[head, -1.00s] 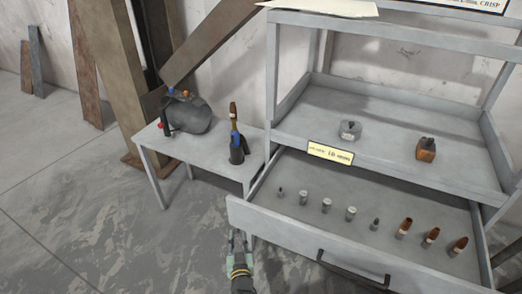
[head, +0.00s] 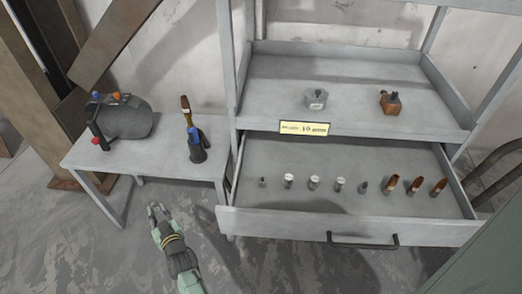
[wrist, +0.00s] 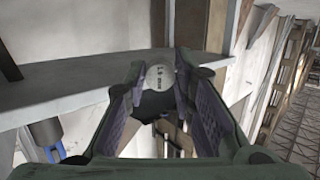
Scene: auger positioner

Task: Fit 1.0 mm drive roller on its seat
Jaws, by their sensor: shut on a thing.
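My gripper (head: 157,211) is low at the front of the small grey table, left of the open drawer. In the wrist view my gripper (wrist: 155,90) is shut on a small round grey roller (wrist: 160,76), held between the fingertips. The roller's face carries dark lettering ending in "mm"; the number is hard to read. In the head view the roller is too small to tell. I cannot make out the seat in these frames.
The small table (head: 150,165) holds a dark grey cylinder (head: 124,118) and a torch in a stand (head: 195,140). The open drawer (head: 330,205) holds several small parts. The shelf above bears a grey block (head: 315,98) and an orange-brown block (head: 390,101). Floor around my gripper is clear.

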